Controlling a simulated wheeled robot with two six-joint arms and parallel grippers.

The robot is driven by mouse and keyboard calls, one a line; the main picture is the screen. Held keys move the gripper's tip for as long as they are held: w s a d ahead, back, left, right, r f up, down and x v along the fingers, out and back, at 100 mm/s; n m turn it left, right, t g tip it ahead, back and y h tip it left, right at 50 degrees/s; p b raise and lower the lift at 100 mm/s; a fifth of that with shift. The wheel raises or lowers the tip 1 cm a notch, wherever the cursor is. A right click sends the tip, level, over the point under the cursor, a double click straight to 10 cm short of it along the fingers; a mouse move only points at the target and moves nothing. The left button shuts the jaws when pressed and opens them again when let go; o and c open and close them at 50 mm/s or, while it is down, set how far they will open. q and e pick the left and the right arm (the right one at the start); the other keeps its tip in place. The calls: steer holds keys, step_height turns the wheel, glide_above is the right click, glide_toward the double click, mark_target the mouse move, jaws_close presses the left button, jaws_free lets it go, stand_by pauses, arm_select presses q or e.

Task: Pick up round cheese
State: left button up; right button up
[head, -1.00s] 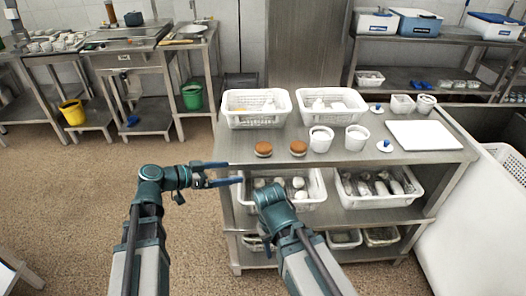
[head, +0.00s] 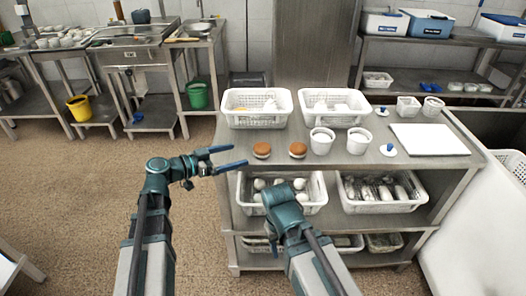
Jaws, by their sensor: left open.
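I cannot tell for sure whether these are the round cheese. White round things also lie in a lower-shelf basket (head: 318,208), partly hidden by my right arm.
Two white perforated baskets (head: 257,122) (head: 334,119) stand behind the round pieces. Two white tubs (head: 322,143) (head: 359,142) and a white board (head: 429,139) are to the right. A lower basket (head: 382,206) holds several wrapped items. The floor left of the table is clear.

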mark_target(255, 150)
arm_select(q)
steer(key=b+x, duration=0.1)
steer(key=x, duration=0.5)
steer(key=shift+w+d, duration=0.1)
steer(key=b+x, duration=0.1)
steer(key=x, duration=0.4)
steer(key=shift+d+f, duration=0.1)
steer(key=shift+f, duration=0.05)
steer(key=c, duration=1.4)
